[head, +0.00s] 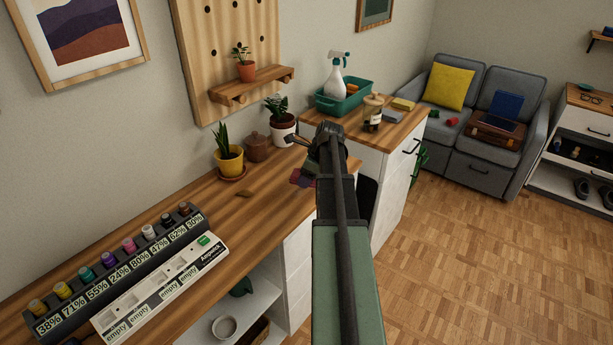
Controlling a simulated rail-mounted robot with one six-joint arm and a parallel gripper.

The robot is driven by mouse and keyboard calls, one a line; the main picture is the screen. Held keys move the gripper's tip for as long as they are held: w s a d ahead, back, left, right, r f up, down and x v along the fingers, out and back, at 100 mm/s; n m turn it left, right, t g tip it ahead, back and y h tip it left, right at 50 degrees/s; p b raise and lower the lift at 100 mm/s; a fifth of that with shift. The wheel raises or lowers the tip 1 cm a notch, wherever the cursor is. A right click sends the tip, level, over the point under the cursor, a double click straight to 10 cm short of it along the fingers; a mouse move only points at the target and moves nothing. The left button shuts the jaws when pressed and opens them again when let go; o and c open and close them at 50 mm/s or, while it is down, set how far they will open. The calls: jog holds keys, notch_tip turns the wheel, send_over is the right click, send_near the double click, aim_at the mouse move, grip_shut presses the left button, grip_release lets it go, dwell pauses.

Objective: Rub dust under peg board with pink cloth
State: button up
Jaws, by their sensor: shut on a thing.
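The pink cloth (300,179) is a small dark pink patch at the desk's right end, low by the wooden top. My gripper (312,163) is over it and shut on it; my own arm and wrist hide much of the cloth and the fingertips. The wooden peg board (205,60) hangs on the wall above the desk, with a small shelf (255,83) on it. On the desk top (205,205) below, a small brown patch (245,193) lies left of the cloth; I cannot tell if it is dust.
A yellow pot plant (229,163), a brown lidded pot (256,147) and a white pot plant (283,133) stand along the wall. A battery charger (115,270) fills the left.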

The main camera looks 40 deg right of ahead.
jog(key=shift+r+p, duration=2.05)
jog(key=shift+r, duration=0.5)
jog(key=shift+f, duration=0.15)
